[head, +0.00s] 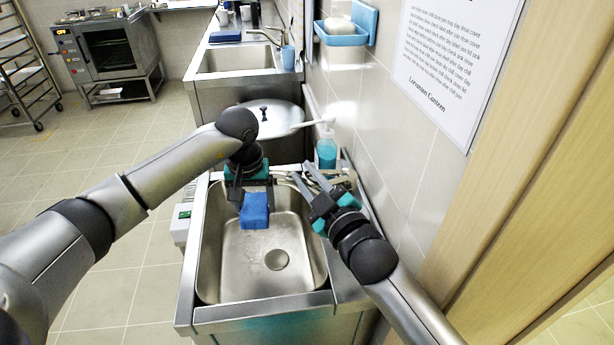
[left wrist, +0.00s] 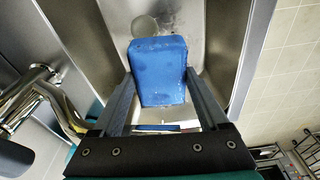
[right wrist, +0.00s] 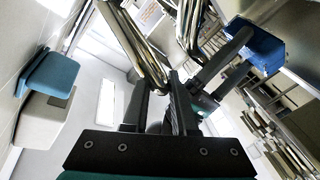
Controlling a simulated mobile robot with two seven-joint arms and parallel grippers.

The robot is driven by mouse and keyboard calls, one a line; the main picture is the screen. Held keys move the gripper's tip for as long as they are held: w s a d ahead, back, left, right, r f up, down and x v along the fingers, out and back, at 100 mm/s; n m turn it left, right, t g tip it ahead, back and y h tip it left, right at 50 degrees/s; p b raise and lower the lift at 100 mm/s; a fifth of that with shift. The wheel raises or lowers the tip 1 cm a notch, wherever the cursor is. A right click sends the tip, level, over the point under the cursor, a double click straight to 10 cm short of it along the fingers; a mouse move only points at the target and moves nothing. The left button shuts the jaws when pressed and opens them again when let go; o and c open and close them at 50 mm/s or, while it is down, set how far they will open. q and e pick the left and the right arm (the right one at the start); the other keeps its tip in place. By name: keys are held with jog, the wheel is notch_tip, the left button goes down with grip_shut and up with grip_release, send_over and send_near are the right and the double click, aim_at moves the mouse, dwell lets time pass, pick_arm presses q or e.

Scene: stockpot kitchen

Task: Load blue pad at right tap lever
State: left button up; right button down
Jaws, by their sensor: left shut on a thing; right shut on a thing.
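My left gripper (head: 243,190) is shut on the blue pad (head: 254,214) and holds it over the near sink basin (head: 280,281). In the left wrist view the blue pad (left wrist: 160,70) sits between the two fingers. My right gripper (head: 318,178) is at the back right corner of the sink, by the chrome tap (right wrist: 145,55). Its jaws are shut on a thin chrome part that looks like the right tap lever (right wrist: 178,105); the fingers partly hide it. The pad and the right gripper are apart. The tap also shows in the left wrist view (left wrist: 45,95).
A bottle of blue liquid (head: 326,152) stands behind the tap, close to the tiled wall. A large lidded pot (head: 268,120) is beyond the sink. A blue soap dish (head: 342,38) hangs on the wall. A second sink (head: 236,59) lies farther back. The floor at left is open.

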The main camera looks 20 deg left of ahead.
jog(key=shift+r, duration=0.1)
jog(key=c, duration=0.8)
grip_release()
jog(key=shift+o, duration=0.2)
jog(key=shift+d, duration=0.1)
jog(key=v, duration=0.7)
jog(key=shift+d, duration=0.15)
jog(key=shift+s, duration=0.1)
